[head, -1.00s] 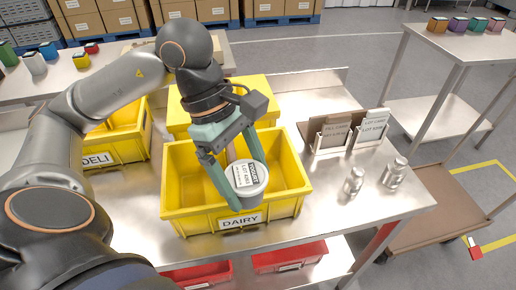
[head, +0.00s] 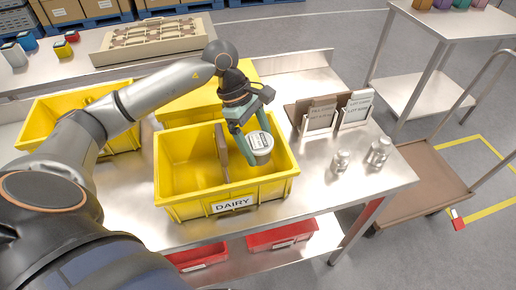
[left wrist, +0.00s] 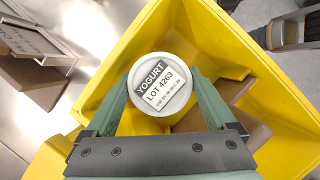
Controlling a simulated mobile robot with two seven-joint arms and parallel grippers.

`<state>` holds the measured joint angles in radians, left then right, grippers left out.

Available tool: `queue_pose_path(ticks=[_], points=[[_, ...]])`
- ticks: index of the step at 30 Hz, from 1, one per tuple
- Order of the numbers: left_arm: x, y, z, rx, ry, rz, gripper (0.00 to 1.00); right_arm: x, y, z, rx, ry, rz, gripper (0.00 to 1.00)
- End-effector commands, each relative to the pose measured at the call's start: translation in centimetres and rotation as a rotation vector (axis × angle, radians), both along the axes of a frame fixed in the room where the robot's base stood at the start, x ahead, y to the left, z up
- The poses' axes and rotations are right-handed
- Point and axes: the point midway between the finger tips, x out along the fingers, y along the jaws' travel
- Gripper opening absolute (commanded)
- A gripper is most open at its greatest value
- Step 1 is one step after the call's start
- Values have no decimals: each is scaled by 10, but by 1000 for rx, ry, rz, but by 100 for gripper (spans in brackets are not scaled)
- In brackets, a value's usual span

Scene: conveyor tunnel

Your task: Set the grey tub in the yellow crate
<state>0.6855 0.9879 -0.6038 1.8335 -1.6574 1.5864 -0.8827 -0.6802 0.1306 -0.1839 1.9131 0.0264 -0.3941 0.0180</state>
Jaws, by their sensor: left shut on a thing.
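The grey tub (head: 259,147) has a pale lid with a label. In the left wrist view the lid (left wrist: 160,86) reads YOGURT, LOT 4263. My left gripper (head: 246,152) is shut on the tub, with green fingers on both sides, which also show in the left wrist view (left wrist: 158,105). The tub is over the right part of the yellow crate (head: 180,211) labelled DAIRY, to the right of its brown divider (head: 221,150). The crate's wall also shows in the left wrist view (left wrist: 115,62). I cannot tell how high the tub is above the crate floor. My right gripper is not in view.
Another yellow crate (head: 38,122) stands left, and a yellow box (head: 190,105) stands behind the DAIRY crate. Card holders (head: 322,118) and two metal jars (head: 342,161) stand right on the steel table (head: 330,190). Red bins (head: 283,235) sit below.

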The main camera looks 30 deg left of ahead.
Motion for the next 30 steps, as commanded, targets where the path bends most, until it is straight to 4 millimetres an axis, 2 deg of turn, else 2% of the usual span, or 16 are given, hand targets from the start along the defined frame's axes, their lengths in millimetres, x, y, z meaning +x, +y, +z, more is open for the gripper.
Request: queue_pose_path(ticks=[3,6,29,30], points=[[-2,0,-20,-1,8,0,0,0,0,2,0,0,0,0],[-2,0,-27,0,2,-1,0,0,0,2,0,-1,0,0],[-1,0,-38,0,0,0,0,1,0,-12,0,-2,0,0],[-1,0,-38,0,1,0,90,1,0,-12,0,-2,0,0]])
